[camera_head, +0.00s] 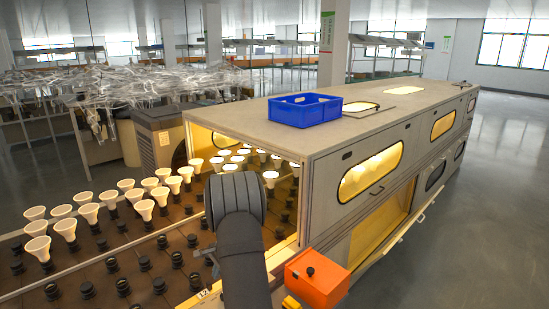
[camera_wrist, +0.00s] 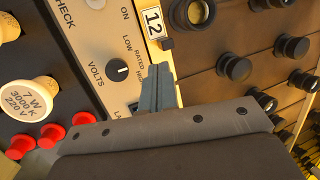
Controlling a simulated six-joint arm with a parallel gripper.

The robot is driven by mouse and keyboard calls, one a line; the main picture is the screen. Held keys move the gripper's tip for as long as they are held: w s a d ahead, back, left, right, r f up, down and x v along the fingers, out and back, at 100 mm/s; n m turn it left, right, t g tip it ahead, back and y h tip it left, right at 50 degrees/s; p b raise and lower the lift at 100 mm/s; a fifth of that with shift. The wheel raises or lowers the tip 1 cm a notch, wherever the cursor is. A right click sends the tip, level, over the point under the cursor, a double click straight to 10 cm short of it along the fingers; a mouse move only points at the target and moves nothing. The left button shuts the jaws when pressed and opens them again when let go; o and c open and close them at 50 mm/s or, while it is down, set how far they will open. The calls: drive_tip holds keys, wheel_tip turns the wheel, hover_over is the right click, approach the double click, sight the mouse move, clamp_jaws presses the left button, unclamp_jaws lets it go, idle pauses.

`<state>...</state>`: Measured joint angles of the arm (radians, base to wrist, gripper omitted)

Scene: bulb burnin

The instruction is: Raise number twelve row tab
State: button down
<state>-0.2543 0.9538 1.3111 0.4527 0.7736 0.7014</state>
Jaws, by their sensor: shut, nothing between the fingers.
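The number 12 label (camera_wrist: 153,22) is a white plate at the edge of the lamp rack in the wrist view. It also shows small at the bottom of the head view (camera_head: 203,294). A small dark tab (camera_wrist: 167,43) sits just below the label. My gripper (camera_wrist: 158,78) is shut and empty, its grey fingertips a little below the tab in the picture. Whether they touch the panel or the tab's edge, I cannot tell.
Black sockets (camera_wrist: 234,67) fill the right. Lit bulbs (camera_head: 240,158) stand inside the oven. A blue crate (camera_head: 305,110) sits on top; an orange box (camera_head: 316,280) is right of my arm.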

drive_tip(key=a+r+n, duration=0.1)
drive_tip(key=n, duration=0.5)
drive_tip(key=r+n+t+h, duration=0.1)
drive_tip(key=r+n, duration=0.1)
drive_tip(key=n, duration=0.3)
drive_tip(key=a+r+n, duration=0.1)
drive_tip(key=r+n, duration=0.1)
drive_tip(key=n, duration=0.4)
drive_tip(key=shift+s+a+n+t, duration=0.1)
drive_tip(key=shift+a+n+t, duration=0.2)
drive_tip(key=shift+t, duration=0.1)
hover_over(205, 290)
drive_tip(key=w, duration=0.2)
drive_tip(key=f, duration=0.9)
drive_tip(key=shift+w+d+f, duration=0.1)
drive_tip(key=shift+d+f, duration=0.1)
drive_tip(key=shift+f, duration=0.05)
